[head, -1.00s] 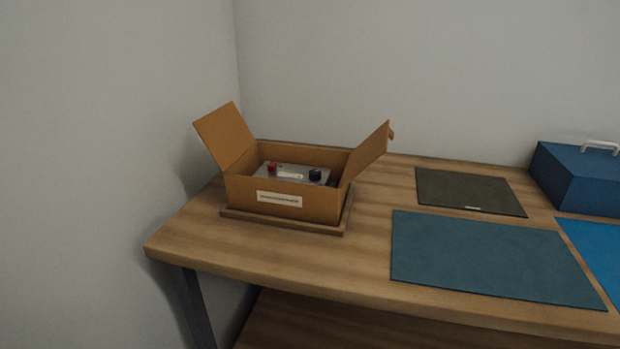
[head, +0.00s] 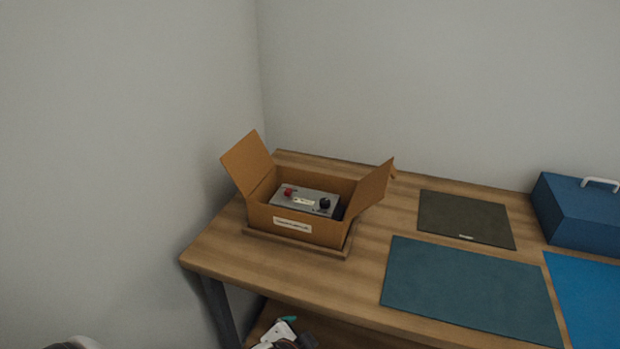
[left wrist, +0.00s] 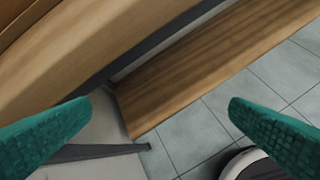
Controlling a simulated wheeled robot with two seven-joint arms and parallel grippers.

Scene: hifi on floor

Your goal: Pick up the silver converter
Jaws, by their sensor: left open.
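The silver converter (head: 305,201) sits inside an open cardboard box (head: 295,226) on the left part of the table. It has a red knob or terminal, a black one and a pale label on top; its lower part is hidden by the box walls. My left gripper (head: 286,333) shows at the bottom edge of the head view, in front of and below the table edge, well apart from the box. In the left wrist view its two green fingers (left wrist: 160,130) are spread wide with nothing between them. My right gripper is not in view.
The box's side flaps stand up and outward. It rests on a low wooden base (head: 297,246). To the right lie a dark mat (head: 465,217), a teal mat (head: 470,290) and a blue mat (head: 590,300), with a blue case (head: 580,212) behind. A wall borders the left.

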